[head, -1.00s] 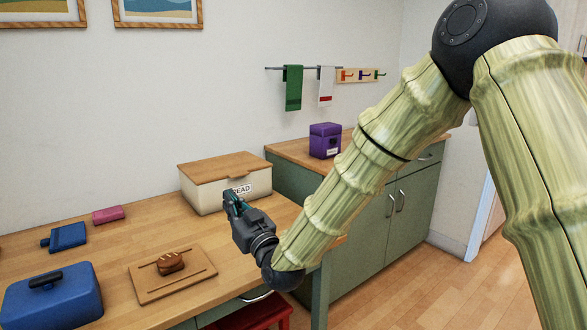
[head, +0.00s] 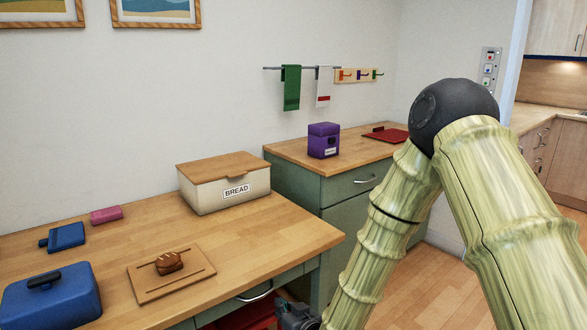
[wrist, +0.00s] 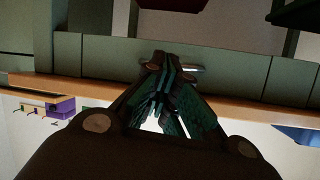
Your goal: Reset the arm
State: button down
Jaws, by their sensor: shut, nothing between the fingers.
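My gripper shows at the bottom edge of the head view (head: 284,308), low beside the front of the wooden table, partly cut off by the frame. In the wrist view its fingers (wrist: 168,85) are together with nothing between them. My arm is folded down on the right side of the head view, with the elbow up.
The table (head: 300,230) bears a bread bin (head: 225,190), a board (head: 150,285) with a small loaf (head: 169,263), a blue case (head: 50,300), a blue item (head: 65,236) and a pink block (head: 106,215). A green cabinet (head: 345,190) with a purple box (head: 323,141) stands behind.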

jog(key=s+d+f+m+g+h, duration=0.1)
jog(key=s+d+f+g+h, duration=0.15)
jog(key=s+d+f, duration=0.6)
jog(key=s+d+f+m+g+h, duration=0.1)
jog(key=s+d+f+g, duration=0.3)
jog(key=s+f, duration=0.65)
jog(key=s+d+f+m+g+h, duration=0.1)
jog(key=s+d+f+g+h, duration=0.15)
jog(key=s+d+f, duration=0.6)
jog(key=s+d+f+m+g+h, duration=0.1)
jog(key=s+d+m+g, duration=0.3)
jog(key=s, duration=1)
notch_tip(320, 180, down, 10)
jog(key=w+n+t+b, duration=0.1)
jog(key=n+b, duration=0.1)
jog(key=b, duration=0.8)
notch_tip(320, 180, up, 26)
jog(key=p, duration=2.6)
jog(key=shift+d, duration=0.2)
